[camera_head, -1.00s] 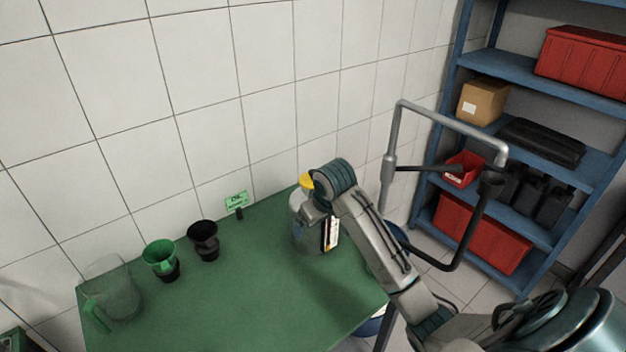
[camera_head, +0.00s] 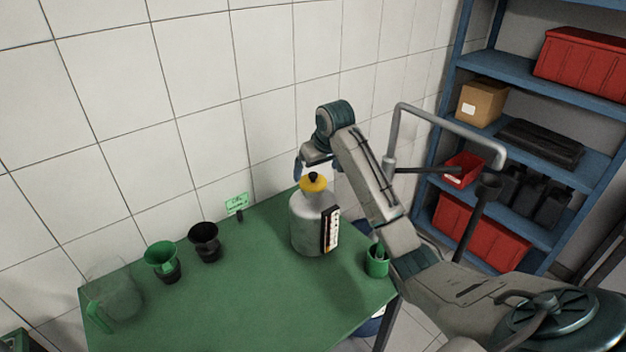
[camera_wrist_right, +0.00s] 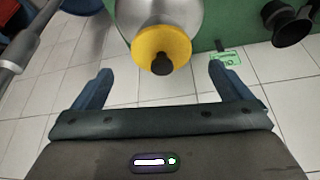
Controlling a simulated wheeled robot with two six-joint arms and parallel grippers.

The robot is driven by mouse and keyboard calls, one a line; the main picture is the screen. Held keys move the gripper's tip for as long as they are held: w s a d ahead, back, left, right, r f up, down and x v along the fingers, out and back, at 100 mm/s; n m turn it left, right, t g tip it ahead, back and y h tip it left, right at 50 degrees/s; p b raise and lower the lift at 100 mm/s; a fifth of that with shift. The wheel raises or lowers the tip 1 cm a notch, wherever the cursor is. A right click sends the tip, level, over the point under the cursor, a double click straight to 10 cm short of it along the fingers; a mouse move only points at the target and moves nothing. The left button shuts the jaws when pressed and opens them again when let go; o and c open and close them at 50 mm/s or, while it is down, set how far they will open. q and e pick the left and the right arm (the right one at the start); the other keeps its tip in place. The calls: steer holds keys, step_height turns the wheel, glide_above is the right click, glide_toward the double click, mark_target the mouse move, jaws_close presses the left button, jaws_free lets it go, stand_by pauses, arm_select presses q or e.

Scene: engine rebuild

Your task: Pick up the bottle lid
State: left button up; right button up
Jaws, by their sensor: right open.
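The bottle lid (camera_head: 313,183) is yellow with a black knob on top. It sits on a grey metal bottle (camera_head: 313,225) that stands upright on the green table. In the right wrist view the lid (camera_wrist_right: 161,48) is at the upper middle, with the bottle (camera_wrist_right: 158,14) behind it. My right gripper (camera_head: 316,170) is open and empty, just above and behind the lid in the head view. In the right wrist view its fingers (camera_wrist_right: 160,80) are spread wide, with the lid beyond the gap between them. My left gripper is not in view.
The green table (camera_head: 240,300) holds a green funnel (camera_head: 161,257), a black funnel (camera_head: 204,240), a clear jug (camera_head: 112,292) and a green cup (camera_head: 377,262). A green sign (camera_head: 237,202) stands at the wall. A blue shelf (camera_head: 500,135) with red bins is at right.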

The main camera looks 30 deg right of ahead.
mark_target(314, 175)
steer(key=p+x, duration=0.2)
steer(key=x, duration=0.2)
steer(key=shift+a+p, duration=0.1)
steer(key=shift+p, duration=0.3)
steer(key=shift+w+f, duration=0.2)
steer(key=shift+f, duration=0.15)
steer(key=shift+r, duration=0.1)
steer(key=c, duration=1.1)
